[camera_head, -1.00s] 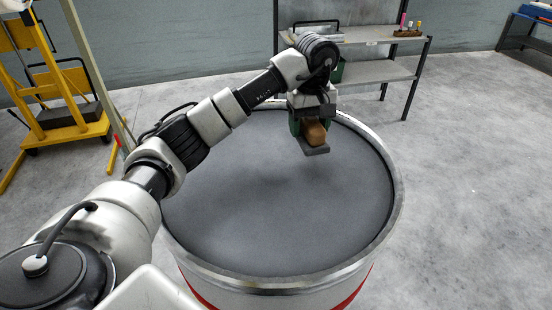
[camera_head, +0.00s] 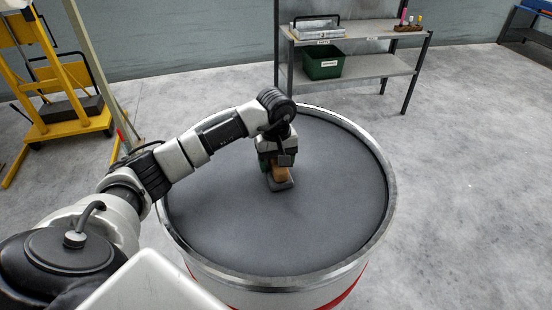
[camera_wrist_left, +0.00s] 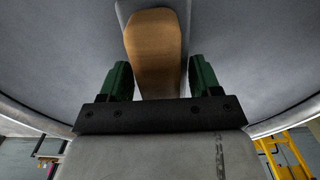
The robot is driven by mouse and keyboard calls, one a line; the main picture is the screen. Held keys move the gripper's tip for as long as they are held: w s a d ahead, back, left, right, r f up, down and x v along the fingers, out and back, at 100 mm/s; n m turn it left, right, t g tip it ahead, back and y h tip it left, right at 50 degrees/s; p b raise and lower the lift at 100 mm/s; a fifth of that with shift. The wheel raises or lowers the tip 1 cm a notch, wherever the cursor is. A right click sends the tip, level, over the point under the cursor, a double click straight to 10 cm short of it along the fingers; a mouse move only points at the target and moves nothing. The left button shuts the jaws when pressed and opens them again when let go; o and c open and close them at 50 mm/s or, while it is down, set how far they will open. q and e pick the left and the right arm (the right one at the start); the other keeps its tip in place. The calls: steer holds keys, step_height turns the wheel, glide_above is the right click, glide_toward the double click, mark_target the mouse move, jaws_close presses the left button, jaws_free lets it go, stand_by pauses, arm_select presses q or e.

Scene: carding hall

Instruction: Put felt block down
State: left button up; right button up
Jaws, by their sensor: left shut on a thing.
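The felt block (camera_head: 280,176) has a tan wooden upper part and a grey base. It is over the dark grey round top of the drum (camera_head: 325,222), a little behind the middle. It looks upright and very low, at or just above the surface; I cannot tell whether it touches. My left gripper (camera_head: 275,164) is shut on it, coming from above. In the left wrist view the block (camera_wrist_left: 155,50) is between the two green fingers (camera_wrist_left: 160,80). My right gripper is not in view.
The drum's raised pale metal rim surrounds the top, which is otherwise bare. A grey shelf unit (camera_head: 370,66) with a green bin (camera_head: 322,64) stands behind it. A yellow trolley (camera_head: 66,130) is at the left. The floor on the right is clear.

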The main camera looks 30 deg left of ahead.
arm_select(q)
steer(key=shift+f, duration=0.2)
steer(key=o, duration=0.9)
steer(key=shift+c, duration=0.2)
steer(key=shift+r, duration=0.1)
steer(key=shift+r, duration=0.3)
step_height(320, 180, up, 10)
steer(key=b, duration=0.3)
steer(key=shift+b, duration=0.4)
steer(key=shift+r, duration=0.8)
